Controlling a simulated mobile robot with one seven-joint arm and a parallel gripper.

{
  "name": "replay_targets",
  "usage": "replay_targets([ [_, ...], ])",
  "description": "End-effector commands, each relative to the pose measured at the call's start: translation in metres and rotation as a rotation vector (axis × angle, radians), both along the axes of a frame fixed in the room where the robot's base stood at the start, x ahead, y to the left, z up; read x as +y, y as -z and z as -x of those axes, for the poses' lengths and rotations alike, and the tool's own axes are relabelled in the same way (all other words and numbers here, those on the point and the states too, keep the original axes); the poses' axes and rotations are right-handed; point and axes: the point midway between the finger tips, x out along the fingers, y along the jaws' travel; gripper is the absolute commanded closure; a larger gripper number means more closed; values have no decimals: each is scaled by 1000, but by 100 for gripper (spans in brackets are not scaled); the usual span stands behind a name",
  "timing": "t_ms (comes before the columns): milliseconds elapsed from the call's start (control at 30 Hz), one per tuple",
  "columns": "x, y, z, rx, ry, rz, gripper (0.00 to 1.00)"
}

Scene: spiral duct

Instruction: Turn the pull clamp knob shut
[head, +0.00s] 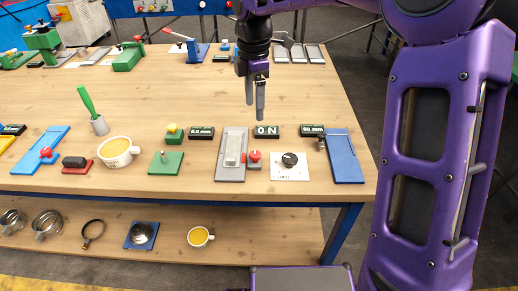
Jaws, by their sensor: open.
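I cannot tell for certain which part is the pull clamp knob. A blue plate (344,157) at the table's front right carries a dark fitting at its upper left. A blue plate (41,150) at the front left carries a red knob (46,152). A round black knob (290,159) sits on a white panel (291,172) left of the right-hand blue plate. My gripper (255,112) points down above the middle of the table, behind the row with the black knob. Its two fingers are apart with nothing between them.
A grey plate with a pale block (231,165) and a red button (254,156) stand left of the white panel. A yellow-filled cup (117,151) stands front left. The table middle is mostly clear. A lower shelf (280,240) holds several items.

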Motion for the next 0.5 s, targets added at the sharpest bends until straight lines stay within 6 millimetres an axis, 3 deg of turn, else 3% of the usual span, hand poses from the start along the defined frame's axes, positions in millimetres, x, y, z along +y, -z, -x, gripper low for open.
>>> replay_targets([
  [500,0,112,0,1,2,1,27],
])
